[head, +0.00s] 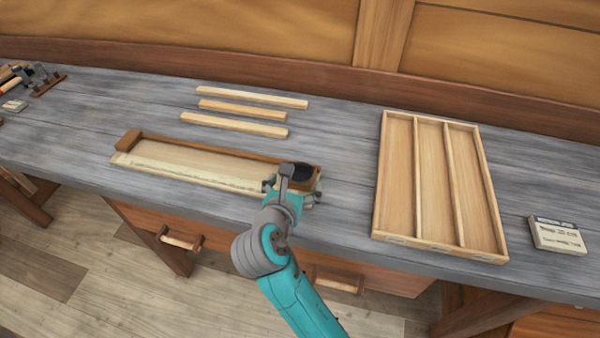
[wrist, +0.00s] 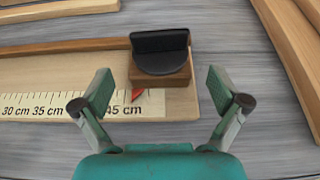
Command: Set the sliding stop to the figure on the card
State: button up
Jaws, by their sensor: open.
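The sliding stop (wrist: 160,65) is a wooden block with a black upright grip and a red pointer. The stop also shows in the head view (head: 303,172), at the right end of the measuring board (head: 180,160). My gripper (wrist: 160,95) is open, its fingers to the left and right of the stop's near side, not closed on it. The card (head: 557,236) stands at the far right; its small print is too blurred to read surely.
Three wooden strips (head: 240,108) lie behind the board. A tray with three compartments (head: 471,255) lies to the right. Tools (head: 35,78) lie at the far left. The bench (head: 340,130) is bare between the board and the tray.

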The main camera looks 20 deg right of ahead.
aim_at(262, 160)
jog(key=shift+x, duration=2.4)
jog(key=c, duration=1.7)
jog(key=w+a, duration=0.2)
jog(key=a, duration=0.1)
jog(key=w+a, duration=0.2)
jog(key=a, duration=0.1)
jog(key=w+a, duration=0.2)
jog(key=a, duration=0.1)
jog(key=shift+w, duration=0.25)
jog(key=o, duration=1.7)
jog(key=shift+s, duration=0.1)
jog(key=v, duration=1.1)
jog(key=shift+s+a+r, duration=0.1)
jog(key=shift+s+a, duration=0.15)
jog(key=shift+s, duration=0.05)
